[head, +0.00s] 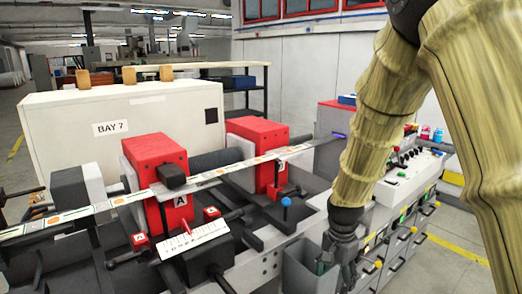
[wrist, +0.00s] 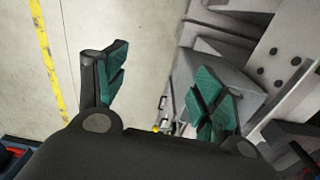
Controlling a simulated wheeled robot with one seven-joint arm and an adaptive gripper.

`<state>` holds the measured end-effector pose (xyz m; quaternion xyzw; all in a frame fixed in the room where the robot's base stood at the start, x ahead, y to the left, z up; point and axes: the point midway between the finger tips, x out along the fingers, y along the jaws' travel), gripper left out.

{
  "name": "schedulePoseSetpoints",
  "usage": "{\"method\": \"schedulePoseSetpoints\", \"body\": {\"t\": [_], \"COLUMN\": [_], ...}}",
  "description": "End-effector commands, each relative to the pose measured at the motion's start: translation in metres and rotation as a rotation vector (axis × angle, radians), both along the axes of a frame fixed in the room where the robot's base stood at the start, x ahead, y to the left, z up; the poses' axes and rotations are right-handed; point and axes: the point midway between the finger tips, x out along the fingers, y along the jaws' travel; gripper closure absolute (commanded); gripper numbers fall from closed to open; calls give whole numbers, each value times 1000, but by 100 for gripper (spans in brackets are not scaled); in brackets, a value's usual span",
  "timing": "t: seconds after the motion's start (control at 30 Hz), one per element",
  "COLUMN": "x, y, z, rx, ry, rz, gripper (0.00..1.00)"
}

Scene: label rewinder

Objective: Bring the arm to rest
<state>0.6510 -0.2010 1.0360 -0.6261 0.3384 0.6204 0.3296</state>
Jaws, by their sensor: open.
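My gripper (head: 330,258) hangs at the lower middle of the head view, beside the front of the machine and close to a grey open bin (head: 298,277). In the wrist view my gripper (wrist: 166,78) shows two green-padded fingers spread wide apart with nothing between them. Below it lie pale floor and, at the right, grey machine parts. My arm, in a yellowish sleeve, comes down from the top right and hides part of the control panel. Whether the gripper touches the bin, I cannot tell.
The label rewinder has red blocks, one marked A (head: 160,185), and a label strip (head: 120,201) across it. A panel with buttons and knobs (head: 405,176) stands right of my arm. A white BAY 7 cabinet (head: 60,138) stands behind. A yellow floor line (wrist: 48,60) borders clear floor.

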Motion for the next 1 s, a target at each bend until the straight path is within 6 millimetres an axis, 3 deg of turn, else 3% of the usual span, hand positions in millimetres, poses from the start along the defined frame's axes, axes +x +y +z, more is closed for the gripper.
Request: {"method": "schedulePoseSetpoints", "body": {"t": [0.27, 0.5, 0.8, 1.0], "x": [-41, -96, -180, -243], "y": [-12, -20, -25, -26], "z": [-104, -189, -273, -313], "rx": [-11, -15, -9, 1], "ry": [15, 20, 22, 22], "rz": [170, 347, 568, 712], "gripper": [31, 31, 31, 31]}}
